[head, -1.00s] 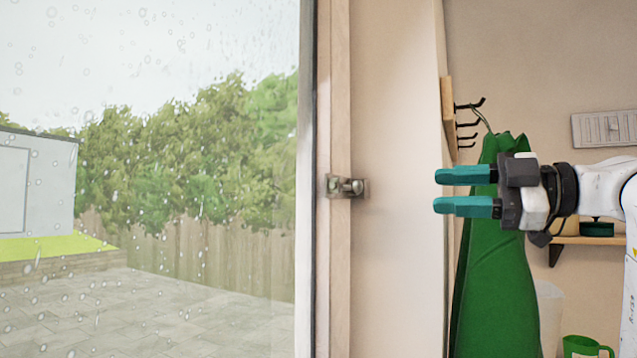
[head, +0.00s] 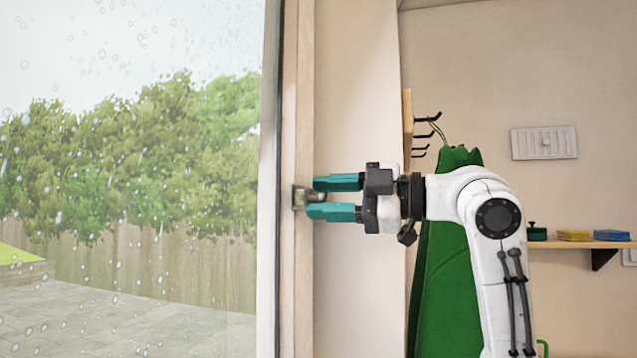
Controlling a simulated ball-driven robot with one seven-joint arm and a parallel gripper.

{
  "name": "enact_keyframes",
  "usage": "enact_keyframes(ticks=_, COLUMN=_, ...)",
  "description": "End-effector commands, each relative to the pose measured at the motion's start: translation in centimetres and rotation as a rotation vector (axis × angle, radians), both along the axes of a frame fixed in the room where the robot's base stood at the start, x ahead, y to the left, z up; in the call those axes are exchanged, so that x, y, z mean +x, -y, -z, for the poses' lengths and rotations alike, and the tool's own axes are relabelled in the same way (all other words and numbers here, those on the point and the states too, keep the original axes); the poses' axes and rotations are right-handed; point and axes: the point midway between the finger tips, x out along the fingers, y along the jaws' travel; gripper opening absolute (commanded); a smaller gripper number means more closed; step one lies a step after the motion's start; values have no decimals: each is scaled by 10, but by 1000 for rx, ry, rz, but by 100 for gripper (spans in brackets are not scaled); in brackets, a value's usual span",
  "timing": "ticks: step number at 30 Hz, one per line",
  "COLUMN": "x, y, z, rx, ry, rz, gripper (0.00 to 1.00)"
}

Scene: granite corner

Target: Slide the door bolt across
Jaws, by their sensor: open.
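The small metal door bolt (head: 299,197) sits on the pale wooden frame at the edge of the glass door (head: 150,200), in the middle of the head view. My gripper (head: 311,197) reaches in from the right with its two teal fingers, one above the other. The fingers are apart, with their tips at the bolt's right side. The fingers hide the right part of the bolt, and I cannot tell whether they touch it.
A green apron (head: 440,270) hangs from black hooks (head: 427,130) behind my arm. A shelf (head: 585,244) at right holds a yellow sponge (head: 574,235) and a blue sponge (head: 611,235). A wall vent (head: 544,142) is above. Pale wall lies right of the frame.

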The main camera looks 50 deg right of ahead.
Motion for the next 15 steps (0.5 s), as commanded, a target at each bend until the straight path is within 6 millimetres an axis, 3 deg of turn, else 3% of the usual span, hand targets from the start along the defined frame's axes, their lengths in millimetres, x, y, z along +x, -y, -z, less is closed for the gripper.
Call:
enact_keyframes(ticks=13, x=10, y=-4, z=0, rx=0, ry=1, rz=1, gripper=43)
enact_keyframes(ticks=15, x=10, y=-4, z=0, rx=0, ry=1, rz=1, gripper=36)
